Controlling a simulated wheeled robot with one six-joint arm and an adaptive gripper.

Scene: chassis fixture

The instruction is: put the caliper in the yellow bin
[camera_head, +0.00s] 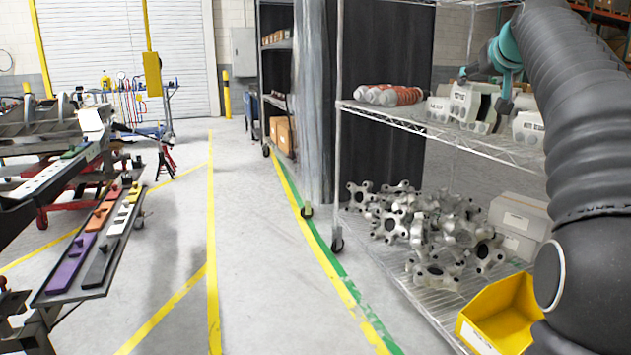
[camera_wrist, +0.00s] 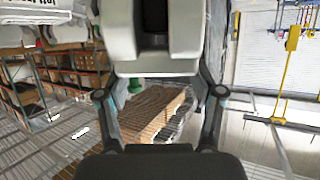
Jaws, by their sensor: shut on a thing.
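My gripper (camera_wrist: 153,30) is shut on a light grey caliper (camera_wrist: 150,64) with a dark slot, which fills the top middle of the wrist view. In the head view, the dark and teal gripper (camera_head: 488,78) is at the upper wire shelf, among grey-white calipers. The caliper (camera_head: 470,104) just below it looks like the held one; whether it is clear of the shelf I cannot tell. The yellow bin (camera_head: 492,322) stands at the front right of the lower shelf, partly hidden by my arm. The part of its inside that shows is empty.
Other calipers (camera_head: 528,130) stand close by on the upper shelf (camera_head: 440,130), with red and silver shock absorbers (camera_head: 388,95) to the left. Metal castings (camera_head: 430,235) crowd the lower shelf beside pale boxes (camera_head: 518,225). The aisle floor is clear.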

